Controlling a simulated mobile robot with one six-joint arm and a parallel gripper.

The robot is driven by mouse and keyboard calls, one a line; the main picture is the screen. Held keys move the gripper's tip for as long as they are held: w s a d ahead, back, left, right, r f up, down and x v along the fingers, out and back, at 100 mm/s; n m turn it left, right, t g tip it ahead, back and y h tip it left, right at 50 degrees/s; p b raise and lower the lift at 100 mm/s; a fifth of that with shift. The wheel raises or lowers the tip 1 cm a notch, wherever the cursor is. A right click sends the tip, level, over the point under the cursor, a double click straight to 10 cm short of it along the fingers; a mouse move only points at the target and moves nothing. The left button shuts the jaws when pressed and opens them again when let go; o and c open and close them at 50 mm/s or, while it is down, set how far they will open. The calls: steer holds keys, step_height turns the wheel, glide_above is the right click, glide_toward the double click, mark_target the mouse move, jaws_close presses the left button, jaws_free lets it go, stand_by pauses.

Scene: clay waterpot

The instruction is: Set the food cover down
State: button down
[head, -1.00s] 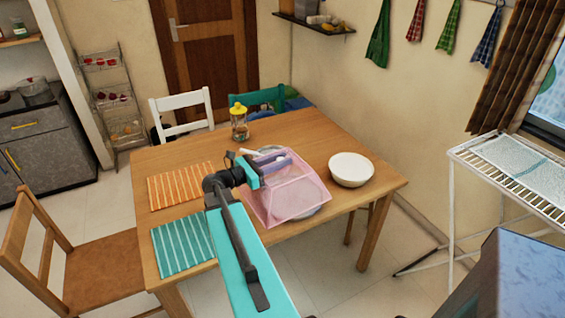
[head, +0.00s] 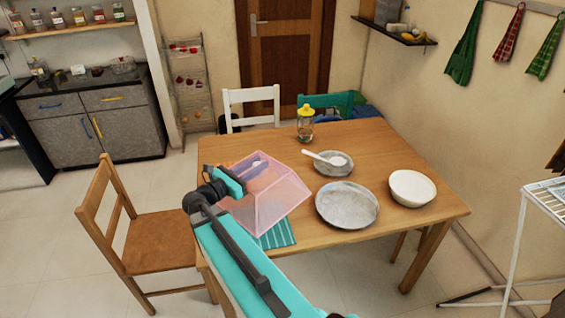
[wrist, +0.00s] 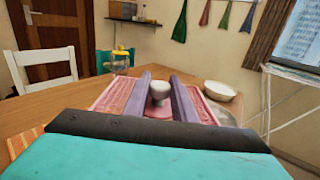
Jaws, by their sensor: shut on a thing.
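The food cover (head: 270,207) is a see-through pink mesh dome with a square frame. In the head view it is at the left part of the wooden table, over the placemats. My gripper (head: 258,164) is shut on its pale knob. In the wrist view the knob (wrist: 159,92) sits between the two purple fingers of my gripper (wrist: 161,86). The cover looks slightly tilted, and I cannot tell whether its rim touches the table. The teal striped placemat (head: 277,236) shows partly beyond its lower edge.
On the table (head: 388,150) stand a large grey plate (head: 347,208), a smaller grey dish (head: 328,168) with a white spoon, a white bowl (head: 412,188) and a yellow-lidded jar (head: 305,125). Chairs stand at the left and back. The table's right front corner is clear.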

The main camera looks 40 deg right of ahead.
steer(key=w+a+r+n+t+y+p, duration=0.1)
steer(key=w+a+n+t, duration=0.1)
steer(key=a, duration=0.9)
steer(key=w+a+r+n+t+y+p, duration=0.1)
steer(key=a+t, duration=0.4)
steer(key=a, duration=0.6)
steer(key=w+a+r+n+t+y+p, duration=0.1)
steer(key=w+a+n+t, duration=0.2)
steer(key=a, duration=0.9)
steer(key=shift+w+n+y, duration=0.4)
steer(key=shift+w+n, duration=0.2)
steer(key=shift+w, duration=0.55)
steer(key=shift+s, duration=0.1)
